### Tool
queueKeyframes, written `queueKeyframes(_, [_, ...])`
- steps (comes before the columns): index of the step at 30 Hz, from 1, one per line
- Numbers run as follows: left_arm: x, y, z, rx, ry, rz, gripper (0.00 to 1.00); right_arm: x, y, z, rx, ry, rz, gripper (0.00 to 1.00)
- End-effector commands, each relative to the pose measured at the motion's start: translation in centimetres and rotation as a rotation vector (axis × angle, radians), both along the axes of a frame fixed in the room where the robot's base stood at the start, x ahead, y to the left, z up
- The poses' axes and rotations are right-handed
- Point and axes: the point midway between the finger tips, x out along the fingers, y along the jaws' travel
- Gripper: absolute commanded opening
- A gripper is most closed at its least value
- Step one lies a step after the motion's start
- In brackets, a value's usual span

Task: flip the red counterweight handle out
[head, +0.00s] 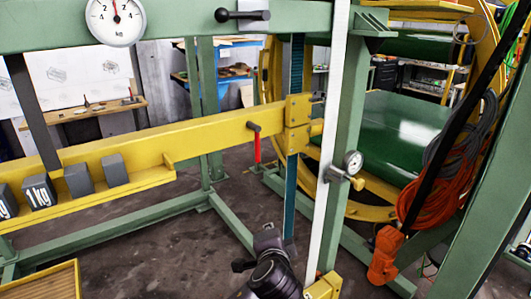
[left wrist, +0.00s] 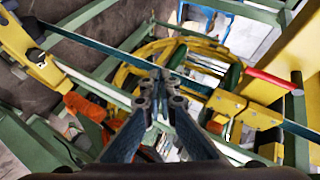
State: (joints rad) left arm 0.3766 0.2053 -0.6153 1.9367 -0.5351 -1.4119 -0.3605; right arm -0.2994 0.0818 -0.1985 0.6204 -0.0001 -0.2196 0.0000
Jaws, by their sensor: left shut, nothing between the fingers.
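The red handle (head: 257,148) hangs down from a dark pivot on the yellow counterweight beam (head: 215,132), near the beam's right end. It also shows in the left wrist view (left wrist: 272,80), at the right, beside yellow blocks. My left gripper (head: 267,238) is below and slightly right of the handle in the head view, apart from it. In the left wrist view its fingers (left wrist: 160,88) are closed together in the middle, with nothing between them, and the handle is off to their right. My right gripper is not in view.
Grey weights (head: 78,180) sit on the yellow ledge at the left. A blue-green vertical strip (head: 292,185) and a white upright (head: 330,150) stand right of the handle. A pressure gauge (head: 353,162) and an orange cable coil (head: 440,190) are farther right. Dark floor is open below the beam.

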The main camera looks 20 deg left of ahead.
Motion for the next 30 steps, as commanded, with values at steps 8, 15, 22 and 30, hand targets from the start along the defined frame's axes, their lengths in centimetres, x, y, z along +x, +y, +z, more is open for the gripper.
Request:
queueKeyframes(8, [6.2,-0.7,11.3,0.322,-0.208,-0.027,0.0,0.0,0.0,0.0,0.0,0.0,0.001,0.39])
queueKeyframes(15, [7.6,-1.0,15.2,0.431,-0.273,-0.021,0.0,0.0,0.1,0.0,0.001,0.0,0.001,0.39])
queueKeyframes(22, [7.6,-1.0,15.3,0.436,-0.275,-0.021,0.0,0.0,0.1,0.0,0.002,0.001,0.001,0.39])
queueKeyframes(30, [8.4,-0.7,15.6,0.438,-0.275,-0.021,0.0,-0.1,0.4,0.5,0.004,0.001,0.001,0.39])
